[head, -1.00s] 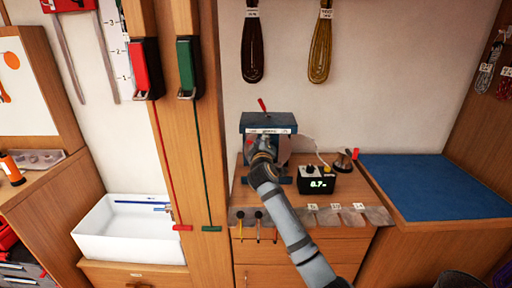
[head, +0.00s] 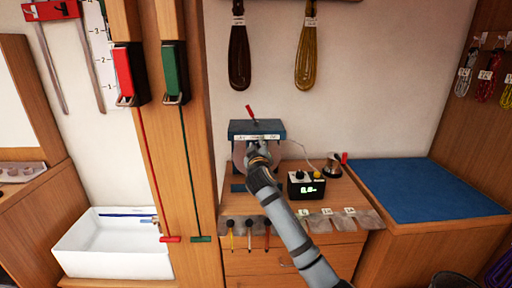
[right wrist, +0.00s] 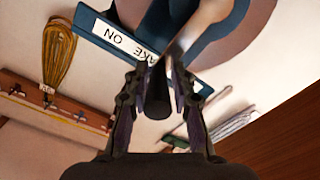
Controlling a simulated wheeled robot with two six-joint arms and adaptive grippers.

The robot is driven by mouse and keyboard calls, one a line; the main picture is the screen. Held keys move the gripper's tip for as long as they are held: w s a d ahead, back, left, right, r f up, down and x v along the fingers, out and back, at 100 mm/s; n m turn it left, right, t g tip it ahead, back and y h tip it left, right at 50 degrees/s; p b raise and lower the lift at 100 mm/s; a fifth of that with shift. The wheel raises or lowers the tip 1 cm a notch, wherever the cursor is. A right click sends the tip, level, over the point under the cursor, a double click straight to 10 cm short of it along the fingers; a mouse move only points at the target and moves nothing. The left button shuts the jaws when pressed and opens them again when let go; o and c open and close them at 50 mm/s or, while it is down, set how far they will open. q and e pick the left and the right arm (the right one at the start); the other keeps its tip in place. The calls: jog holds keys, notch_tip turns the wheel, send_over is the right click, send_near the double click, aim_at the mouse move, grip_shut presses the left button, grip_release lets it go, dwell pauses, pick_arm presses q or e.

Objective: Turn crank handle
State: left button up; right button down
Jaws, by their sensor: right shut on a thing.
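The blue winding machine (head: 257,129) stands on the wooden bench against the wall, with a red lever on top and a round disc (head: 240,156) in front. In the right wrist view, the dark cylindrical crank handle (right wrist: 157,96) sits between my fingers at the end of a pale metal crank arm (right wrist: 198,28). My right gripper (right wrist: 160,84) is shut on this handle. In the head view, my right gripper (head: 258,156) and arm cover the handle and part of the disc. My left gripper is not in view.
A small black counter box (head: 306,186) with a lit green display stands right of the machine; its digits are hard to read. A blue mat (head: 405,190) lies at the right. Coiled lines (head: 306,58) hang above. A white basin (head: 108,250) is at the left.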

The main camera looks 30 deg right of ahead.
jog(key=shift+f, duration=0.35)
jog(key=c, duration=1.4)
grip_release()
jog(key=shift+o, duration=0.6)
jog(key=shift+s+d+r, duration=0.1)
jog(key=shift+d, duration=0.1)
jog(key=shift+a, duration=0.1)
jog(key=shift+s+a, duration=0.2)
jog(key=v, duration=1.1)
jog(key=shift+s, duration=0.2)
jog(key=shift+a, duration=0.1)
